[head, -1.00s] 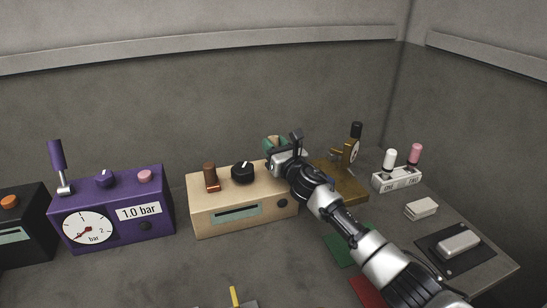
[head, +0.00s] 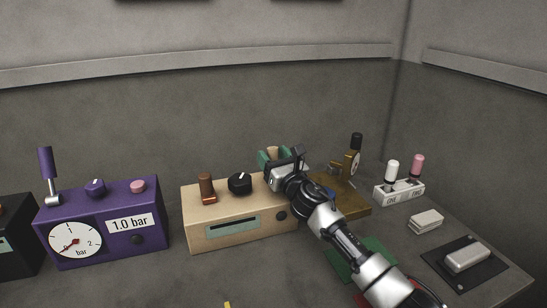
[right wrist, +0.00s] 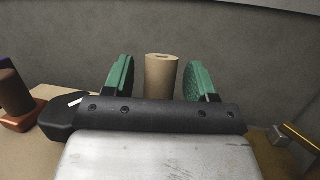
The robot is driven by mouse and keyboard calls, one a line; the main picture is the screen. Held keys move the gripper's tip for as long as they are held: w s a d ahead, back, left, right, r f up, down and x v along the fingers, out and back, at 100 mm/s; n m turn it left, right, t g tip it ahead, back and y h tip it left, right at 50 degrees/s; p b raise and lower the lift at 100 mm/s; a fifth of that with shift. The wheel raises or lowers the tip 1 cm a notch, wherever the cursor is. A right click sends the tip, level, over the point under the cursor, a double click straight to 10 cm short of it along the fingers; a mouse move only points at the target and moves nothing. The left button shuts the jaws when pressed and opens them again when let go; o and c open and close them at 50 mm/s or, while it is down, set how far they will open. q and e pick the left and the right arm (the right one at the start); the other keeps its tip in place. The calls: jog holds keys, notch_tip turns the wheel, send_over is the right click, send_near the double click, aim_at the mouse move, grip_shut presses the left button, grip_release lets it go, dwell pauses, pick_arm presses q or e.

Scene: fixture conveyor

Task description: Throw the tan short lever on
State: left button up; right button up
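The tan short lever (right wrist: 162,78) stands as a plain tan cylinder on the tan box (head: 225,238). In the head view only its top (head: 272,152) shows, behind my right gripper (head: 274,157). In the right wrist view my right gripper (right wrist: 160,80) is open, with a green-padded finger on each side of the lever. The lever's lower part is hidden by the gripper body. My left gripper is not in view.
The tan box also carries a brown lever (head: 206,187) and a black knob (head: 240,183). A purple box (head: 100,235) with a gauge stands left. A brass fixture (head: 345,190) and a white two-lever block (head: 399,191) stand right. A grey wall is behind.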

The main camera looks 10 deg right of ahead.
jog(key=shift+s+d+f, duration=0.15)
jog(key=shift+s+d, duration=0.05)
jog(key=shift+s, duration=0.25)
jog(key=r+v, duration=0.3)
jog(key=v, duration=1)
jog(key=shift+s+d+f+p, duration=0.2)
jog(key=shift+s+p, duration=0.25)
jog(key=shift+s, duration=0.2)
jog(key=shift+a, duration=0.1)
